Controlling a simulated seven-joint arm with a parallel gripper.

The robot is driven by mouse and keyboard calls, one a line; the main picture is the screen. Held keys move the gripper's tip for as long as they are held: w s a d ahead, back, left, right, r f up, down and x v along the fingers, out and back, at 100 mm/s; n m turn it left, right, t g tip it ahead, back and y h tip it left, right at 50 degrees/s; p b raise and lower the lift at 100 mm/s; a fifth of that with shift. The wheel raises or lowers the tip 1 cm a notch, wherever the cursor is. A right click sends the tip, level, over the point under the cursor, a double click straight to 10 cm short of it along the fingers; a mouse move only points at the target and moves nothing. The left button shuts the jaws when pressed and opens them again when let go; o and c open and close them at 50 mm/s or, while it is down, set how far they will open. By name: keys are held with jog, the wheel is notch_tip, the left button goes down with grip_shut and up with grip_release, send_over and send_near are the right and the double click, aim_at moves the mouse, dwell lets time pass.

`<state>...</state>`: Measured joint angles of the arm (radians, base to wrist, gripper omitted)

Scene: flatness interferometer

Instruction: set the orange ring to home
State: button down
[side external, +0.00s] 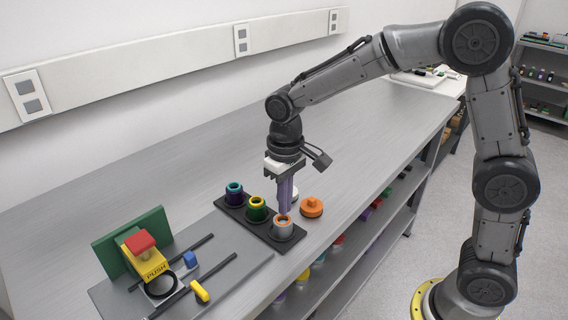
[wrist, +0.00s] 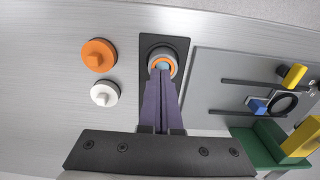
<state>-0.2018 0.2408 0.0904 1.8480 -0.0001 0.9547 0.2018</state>
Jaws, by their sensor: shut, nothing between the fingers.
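The orange ring (side external: 280,219) sits at the top of a grey cup (side external: 284,233) at the near end of a black tray (side external: 262,229). In the wrist view the orange ring (wrist: 153,63) encircles a pale blue centre, and the grey cup (wrist: 172,57) surrounds it. My gripper (side external: 283,213) points down with its purple fingers shut and empty, the tips right over the ring. The fingertips (wrist: 160,73) cover part of the ring and cup in the wrist view. I cannot tell whether they touch the ring.
A green cup (side external: 257,212) and a purple cup (side external: 235,197) share the tray. An orange knobbed cap (side external: 312,207) and a white one (wrist: 105,93) lie beside it. A grey plate (side external: 225,262) holds rails, a yellow PUSH block (side external: 145,262) and a green upright (side external: 110,255).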

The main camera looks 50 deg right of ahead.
aim_at(284, 218)
notch_tip(284, 218, up, 12)
jog(key=shift+w, duration=0.15)
dwell(0.3)
jog(key=s+d+r+m+t, duration=0.1)
jog(key=s+d+r+t, duration=0.35)
jog(key=s, duration=0.75)
jog(key=s+d+f+n+t, duration=0.1)
jog(key=s+d+f, duration=0.2)
jog(key=s+f, duration=0.4)
jog(key=s, duration=0.3)
jog(key=shift+d+f, duration=0.15)
jog(key=shift+f, duration=0.15)
